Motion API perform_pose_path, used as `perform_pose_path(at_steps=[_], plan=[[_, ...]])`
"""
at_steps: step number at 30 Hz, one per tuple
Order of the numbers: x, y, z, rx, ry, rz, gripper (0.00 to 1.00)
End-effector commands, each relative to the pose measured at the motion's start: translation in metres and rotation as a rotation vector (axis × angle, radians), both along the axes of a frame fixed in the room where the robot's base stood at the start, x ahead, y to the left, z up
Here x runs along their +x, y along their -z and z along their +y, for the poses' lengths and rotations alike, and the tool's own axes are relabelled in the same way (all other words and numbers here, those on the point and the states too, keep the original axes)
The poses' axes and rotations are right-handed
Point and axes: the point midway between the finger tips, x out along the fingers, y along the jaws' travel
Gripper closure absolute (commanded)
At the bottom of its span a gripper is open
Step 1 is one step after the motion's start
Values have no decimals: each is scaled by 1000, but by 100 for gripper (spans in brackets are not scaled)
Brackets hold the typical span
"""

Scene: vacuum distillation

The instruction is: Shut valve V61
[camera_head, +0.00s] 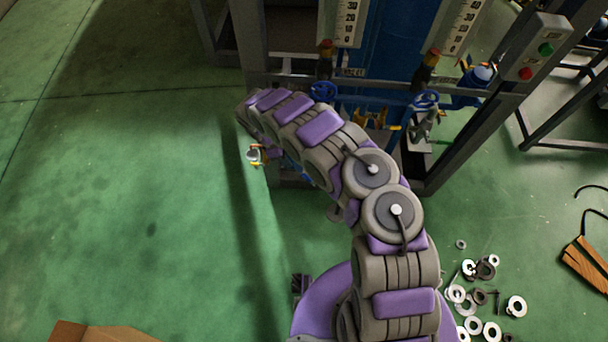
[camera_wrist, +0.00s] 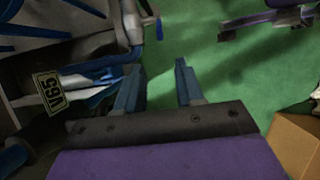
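No label reading V61 can be made out. In the head view, a blue handwheel (camera_head: 323,91) and a second blue handwheel (camera_head: 425,100) sit low on the rig, with small tags I cannot read. In the wrist view, a tilted yellow tag (camera_wrist: 53,92) at the left seems to read V65, though its last digit is uncertain. My gripper (camera_wrist: 156,68) has two blue fingers standing apart with only floor between them. It touches no valve that I can see. In the head view my arm hides most of the gripper.
The rig's dark frame (camera_head: 247,45) carries scales and a box with green and red buttons (camera_head: 540,46). Loose washers (camera_head: 482,295) lie at lower right. Cardboard (camera_wrist: 296,146) shows at the wrist view's right edge. Green floor at the head view's left is clear.

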Motion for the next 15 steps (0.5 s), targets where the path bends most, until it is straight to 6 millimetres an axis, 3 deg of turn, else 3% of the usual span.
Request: perform_pose_path(at_steps=[5, 15], plan=[[0, 19, -14, 5, 5, 1, 63], [-2, 85, -31, -10, 4, 5, 63]])
